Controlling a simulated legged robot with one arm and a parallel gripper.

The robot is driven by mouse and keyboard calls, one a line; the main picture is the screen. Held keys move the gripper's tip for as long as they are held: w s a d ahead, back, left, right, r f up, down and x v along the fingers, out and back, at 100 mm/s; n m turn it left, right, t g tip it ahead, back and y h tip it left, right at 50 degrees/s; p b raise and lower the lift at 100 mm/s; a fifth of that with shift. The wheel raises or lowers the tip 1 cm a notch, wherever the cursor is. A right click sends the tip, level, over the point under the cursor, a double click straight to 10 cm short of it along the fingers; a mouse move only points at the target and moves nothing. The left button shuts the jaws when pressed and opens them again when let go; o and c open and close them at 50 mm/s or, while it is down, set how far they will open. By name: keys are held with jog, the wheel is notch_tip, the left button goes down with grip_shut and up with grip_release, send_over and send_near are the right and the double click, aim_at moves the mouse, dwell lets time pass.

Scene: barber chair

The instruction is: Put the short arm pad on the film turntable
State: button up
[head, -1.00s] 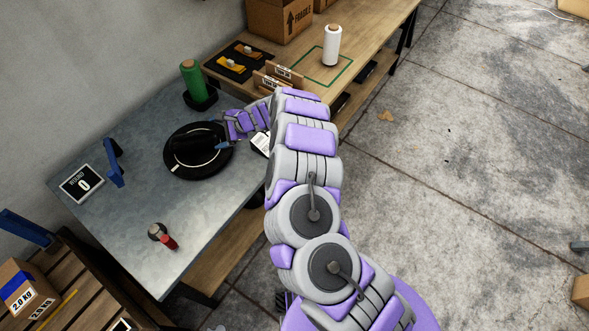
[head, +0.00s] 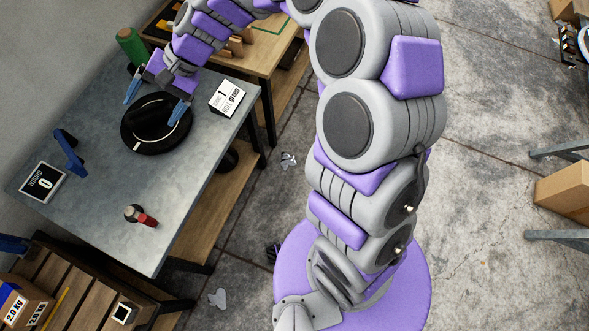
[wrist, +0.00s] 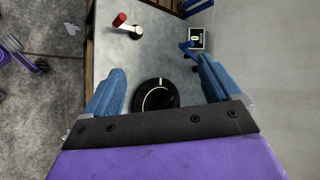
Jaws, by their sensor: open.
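The film turntable (head: 132,138) is a round black disc with a pale line, on the grey table. A dark, elongated piece that looks like the short arm pad (head: 152,116) lies on it, black on black, so its outline is hard to tell. My gripper (head: 156,101) is open above the turntable, its blue fingers apart and pointing down. In the wrist view my gripper (wrist: 160,80) has nothing between its fingers, and the turntable (wrist: 172,92) lies beyond them, partly hidden by my gripper's black bar.
A wooden pallet (head: 75,285) stands at the lower left. Open floor lies to the right.

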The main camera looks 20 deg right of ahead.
jog(key=s+d+n+h, duration=0.3)
jog(key=s+d+h, duration=0.6)
jog(key=s+d, duration=1.8)
jog(key=d, duration=0.2)
jog(key=shift+s+d+r+h, duration=0.2)
jog(key=shift+s+d+h, duration=0.1)
jog(key=shift+s+d, duration=0.1)
